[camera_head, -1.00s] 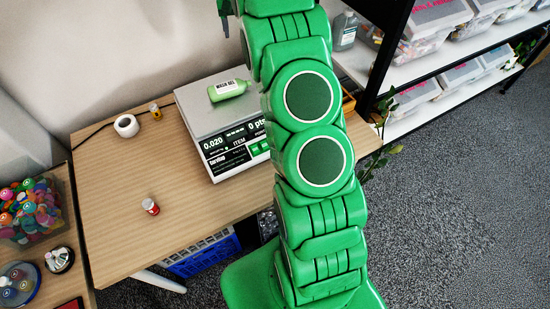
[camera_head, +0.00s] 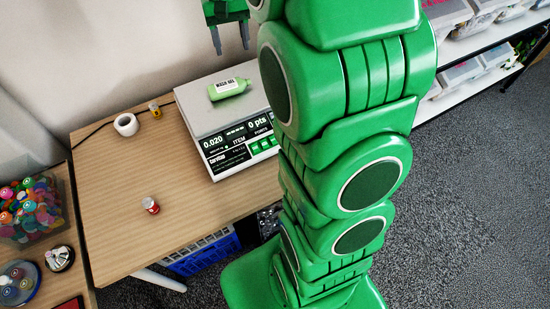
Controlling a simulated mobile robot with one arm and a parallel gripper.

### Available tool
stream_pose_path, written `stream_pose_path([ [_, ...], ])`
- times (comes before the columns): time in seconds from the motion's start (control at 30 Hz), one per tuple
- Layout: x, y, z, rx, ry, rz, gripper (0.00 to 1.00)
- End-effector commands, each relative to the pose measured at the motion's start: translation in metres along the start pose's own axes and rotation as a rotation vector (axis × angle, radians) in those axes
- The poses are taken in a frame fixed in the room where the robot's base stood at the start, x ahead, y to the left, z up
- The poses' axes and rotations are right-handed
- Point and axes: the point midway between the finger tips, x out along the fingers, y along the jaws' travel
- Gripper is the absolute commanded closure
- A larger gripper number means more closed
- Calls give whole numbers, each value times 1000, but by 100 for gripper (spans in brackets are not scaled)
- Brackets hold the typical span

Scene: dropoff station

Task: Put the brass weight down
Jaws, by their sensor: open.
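My gripper (camera_head: 231,44) is at the top of the view, above and behind the scale (camera_head: 196,107). Its two fingers point down, stand apart, and hold nothing that I can see. A small yellow object (camera_head: 155,110) stands near the back of the wooden table (camera_head: 110,185). It may be the brass weight, but it is too small to tell. A green bottle (camera_head: 229,89) lies on its side on the scale's plate, below my gripper and apart from it.
A white roll (camera_head: 126,124) sits beside the yellow object. A small red and white can (camera_head: 150,205) stands near the table's front. A bin of colourful items (camera_head: 30,210) is at the left. The table's middle is clear. Shelves with boxes (camera_head: 475,75) stand at the right.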

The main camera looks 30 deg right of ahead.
Motion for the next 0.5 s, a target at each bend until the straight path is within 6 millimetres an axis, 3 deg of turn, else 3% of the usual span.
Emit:
stream_pose_path([
  [0.5, -2, -7, 141, -88, -28, 4, 42],
])
